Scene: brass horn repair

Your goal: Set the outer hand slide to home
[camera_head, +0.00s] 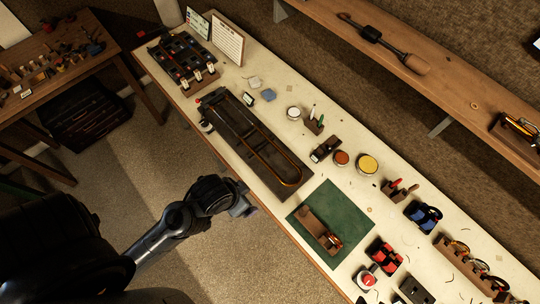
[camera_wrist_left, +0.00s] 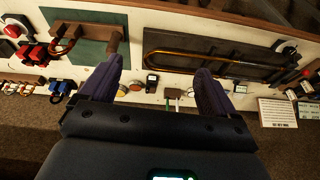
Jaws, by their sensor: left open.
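The outer hand slide (camera_head: 283,160) is a long brass U-shaped tube lying along a dark tray (camera_head: 221,132) on the bench, its bow at the end nearer the green mat. The slide also shows in the left wrist view (camera_wrist_left: 180,52), beyond my fingers. My left gripper (camera_head: 244,207) is at the bench's front edge, apart from the slide and close to the tray's bow end. In the left wrist view its two fingers (camera_wrist_left: 158,70) are spread with nothing between them. My right gripper is in neither view.
A green mat (camera_head: 352,212) with a wooden block and brass loop lies beside the tray. Behind the tray stand a small black device (camera_head: 248,97), round tins (camera_head: 367,164) and a tool holder (camera_head: 314,125). Red and blue holders crowd the right end. The floor before the bench is clear.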

